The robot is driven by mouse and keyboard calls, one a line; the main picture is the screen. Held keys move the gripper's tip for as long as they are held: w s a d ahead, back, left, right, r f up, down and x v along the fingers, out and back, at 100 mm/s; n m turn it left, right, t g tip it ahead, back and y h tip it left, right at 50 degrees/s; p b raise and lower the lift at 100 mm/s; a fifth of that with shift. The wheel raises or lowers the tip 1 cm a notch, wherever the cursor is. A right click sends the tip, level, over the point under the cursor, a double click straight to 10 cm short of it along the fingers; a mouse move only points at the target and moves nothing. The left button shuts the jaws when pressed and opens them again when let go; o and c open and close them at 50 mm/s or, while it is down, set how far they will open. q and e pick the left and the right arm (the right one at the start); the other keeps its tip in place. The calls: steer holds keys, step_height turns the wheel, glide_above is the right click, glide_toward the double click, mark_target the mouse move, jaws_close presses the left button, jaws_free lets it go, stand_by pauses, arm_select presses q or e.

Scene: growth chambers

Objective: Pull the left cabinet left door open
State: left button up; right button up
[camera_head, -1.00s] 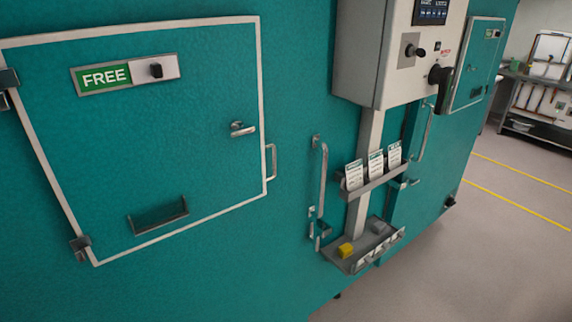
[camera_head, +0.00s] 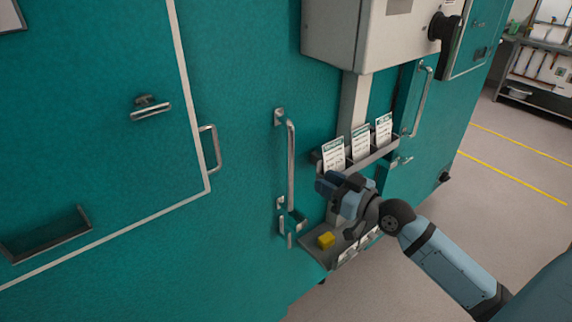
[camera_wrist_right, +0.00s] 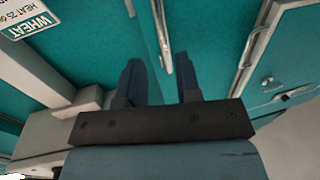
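The left door of the teal cabinet (camera_head: 245,200) looks shut. Its long upright metal bar handle (camera_head: 291,165) stands near the door's right edge, left of the card rack. My right gripper (camera_head: 327,184) is in front of the rack, to the right of this handle and apart from it, pointing left. In the right wrist view my right gripper (camera_wrist_right: 158,80) has its two fingers spread with nothing between them. A metal bar (camera_wrist_right: 163,35) shows beyond them; I cannot tell which handle it is. My left gripper is not in view.
A rack with several cards (camera_head: 361,142) and a shelf with a yellow block (camera_head: 326,240) hang on the central post. A grey control box (camera_head: 345,30) is above. A framed hatch with a small handle (camera_head: 209,148) is left. Floor (camera_head: 500,220) is open at right.

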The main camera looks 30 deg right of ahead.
mark_target(293, 165)
steer(key=p+x, duration=0.2)
steer(key=x, duration=0.9)
steer(key=shift+w+a, duration=0.1)
steer(key=shift+w, duration=0.15)
steer(key=shift+w+a+p, duration=0.2)
steer(key=shift+w+p, duration=0.1)
steer(key=shift+w, duration=0.4)
steer(key=shift+c, duration=0.2)
jaws_close()
